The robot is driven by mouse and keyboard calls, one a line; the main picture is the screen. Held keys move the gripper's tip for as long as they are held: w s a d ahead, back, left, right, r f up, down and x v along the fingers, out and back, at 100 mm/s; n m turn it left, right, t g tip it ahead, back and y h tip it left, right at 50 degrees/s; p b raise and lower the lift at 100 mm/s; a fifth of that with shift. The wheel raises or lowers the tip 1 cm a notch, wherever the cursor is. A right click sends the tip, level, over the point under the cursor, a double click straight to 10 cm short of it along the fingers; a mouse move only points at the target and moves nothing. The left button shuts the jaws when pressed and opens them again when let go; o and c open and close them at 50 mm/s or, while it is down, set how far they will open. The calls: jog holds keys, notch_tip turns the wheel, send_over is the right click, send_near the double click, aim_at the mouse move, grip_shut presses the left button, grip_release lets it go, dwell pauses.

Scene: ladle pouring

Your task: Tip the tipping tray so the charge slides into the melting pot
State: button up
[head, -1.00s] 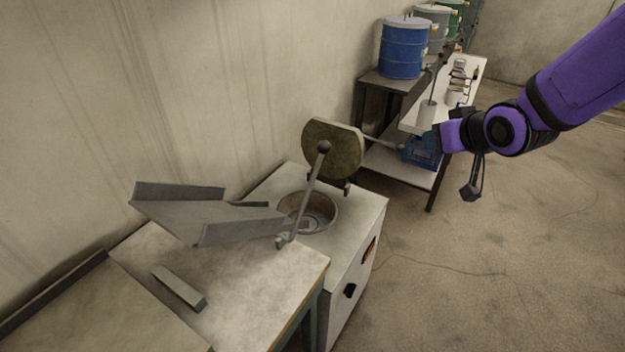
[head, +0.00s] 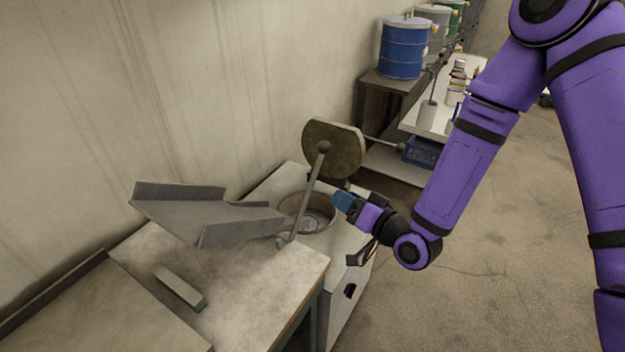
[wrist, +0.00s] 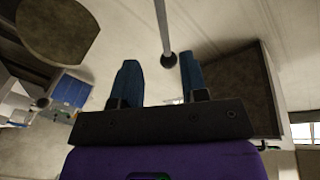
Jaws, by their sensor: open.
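The tipping tray (head: 225,219) is a grey metal chute with raised sides. It stands over the table at the left of the head view, its narrow end toward the melting pot. A lever with a dark ball knob (head: 323,147) rises beside that end; the knob also shows in the wrist view (wrist: 168,60), beyond and between my fingertips. The melting pot (head: 318,228) is a round opening in a pale cabinet, its raised lid (head: 334,149) behind it. My gripper (head: 345,203) is open and empty, right of the lever and apart from it. I cannot make out the charge.
A grey bar (head: 180,289) lies on the worktable (head: 262,285) in front of the tray. A blue drum (head: 402,48) stands on a dark stand at the back, near a white bench with small items. A wall borders the left side. Open floor lies at the right.

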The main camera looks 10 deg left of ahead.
aim_at(312, 183)
jog(key=x, duration=1)
jog(key=shift+a+f, duration=0.1)
jog(key=shift+a, duration=0.35)
grip_shut()
